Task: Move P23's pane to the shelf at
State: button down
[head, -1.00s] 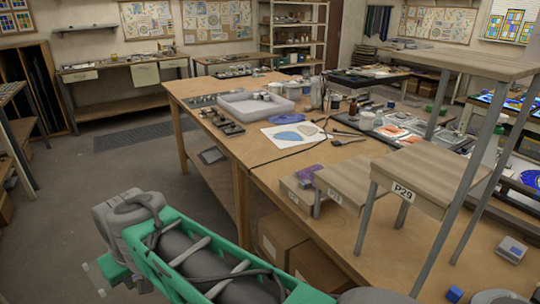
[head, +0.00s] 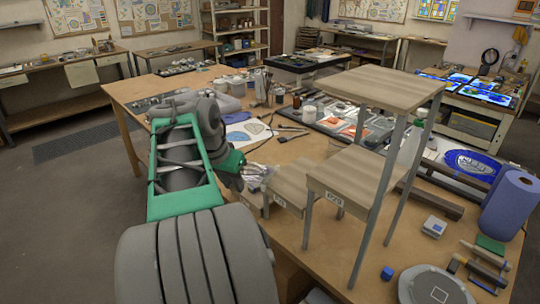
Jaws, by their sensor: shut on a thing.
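My gripper (head: 258,179) is at the left end of a row of stepped wooden stands. It is shut on what looks like the pale purple pane (head: 262,170); the fingers and the pane overlap and blur together. I cannot tell whether the pane is touching the stand below. The low stand (head: 252,197) is partly hidden by my gripper. A middle stand (head: 292,178) rises to its right. A higher stand (head: 350,172) carries a label (head: 335,199) that is hard to read here. A tall shelf (head: 375,85) stands above and behind it. No P23 label is readable.
The shelf's metal legs (head: 372,215) stand close on the right. A blue roll (head: 510,205), a small white box (head: 434,227), a blue cube (head: 387,272) and a round grey disc (head: 435,285) are on the table's right. A paper with a blue shape (head: 243,135) lies behind my gripper.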

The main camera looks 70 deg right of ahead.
jog(key=s+d+r+m+g+p, duration=0.1)
jog(key=s+d+r+m, duration=0.15)
jog(key=s, duration=0.25)
jog(key=s+d+r+m+g+p, duration=0.1)
jog(key=s+d+m, duration=0.15)
jog(key=s, duration=0.25)
notch_tip(320, 180, down, 5)
jog(key=b, duration=0.5)
jog(key=shift+w, duration=0.15)
jog(key=shift+r, duration=0.15)
jog(key=shift+w+a+f, duration=0.1)
jog(key=shift+a+f, duration=0.15)
jog(key=shift+f+b, duration=0.35)
jog(key=shift+b, duration=0.15)
dwell(0.4)
jog(key=c, duration=1.1)
grip_release()
jog(key=shift+c, duration=0.2)
